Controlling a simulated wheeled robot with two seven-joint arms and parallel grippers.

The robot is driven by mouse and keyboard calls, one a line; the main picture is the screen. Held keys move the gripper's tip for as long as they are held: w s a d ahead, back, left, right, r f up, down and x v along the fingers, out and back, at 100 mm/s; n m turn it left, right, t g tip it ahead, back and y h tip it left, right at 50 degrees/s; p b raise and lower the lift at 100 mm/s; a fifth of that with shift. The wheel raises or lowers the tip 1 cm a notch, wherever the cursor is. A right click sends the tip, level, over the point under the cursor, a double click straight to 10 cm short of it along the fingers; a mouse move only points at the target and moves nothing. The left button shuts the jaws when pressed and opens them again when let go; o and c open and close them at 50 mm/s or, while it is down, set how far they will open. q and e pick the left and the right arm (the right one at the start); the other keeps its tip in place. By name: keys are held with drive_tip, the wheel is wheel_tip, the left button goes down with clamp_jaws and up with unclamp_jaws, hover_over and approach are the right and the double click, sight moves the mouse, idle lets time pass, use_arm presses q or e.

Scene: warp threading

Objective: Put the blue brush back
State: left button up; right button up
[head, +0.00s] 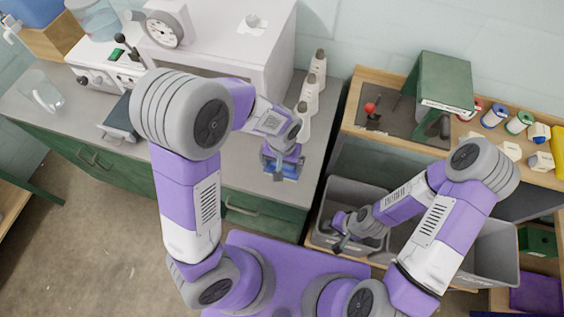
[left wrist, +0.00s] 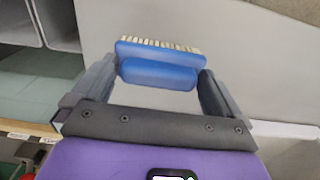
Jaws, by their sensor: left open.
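The blue brush (left wrist: 160,63) has a blue back and pale bristles. In the left wrist view it lies between the two fingertips of my left gripper (left wrist: 155,85), with its bristles facing away from the gripper. In the head view the blue brush (head: 290,172) is partly hidden by my left gripper (head: 281,168), which is over the grey worktop near its front edge. The left gripper is open around the brush; I cannot tell whether a finger touches it. My right gripper (head: 338,232) is over a grey bin, with nothing visible in it; its finger opening is unclear.
White bottles (head: 311,95) stand on the worktop behind my left gripper. A large white machine (head: 225,45) stands at the back. Grey bins (head: 490,250) sit under a wooden shelf (head: 385,150) with a green stand (head: 445,80) and several spools.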

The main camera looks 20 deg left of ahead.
use_arm(q)
drive_tip(key=shift+r, duration=0.3)
wheel_tip(320, 180, up, 12)
drive_tip(key=p, duration=0.3)
use_arm(e)
wheel_tip(320, 180, up, 3)
drive_tip(key=shift+r, duration=0.1)
use_arm(q)
drive_tip(key=shift+f, duration=0.15)
use_arm(e)
drive_tip(key=shift+s, duration=0.1)
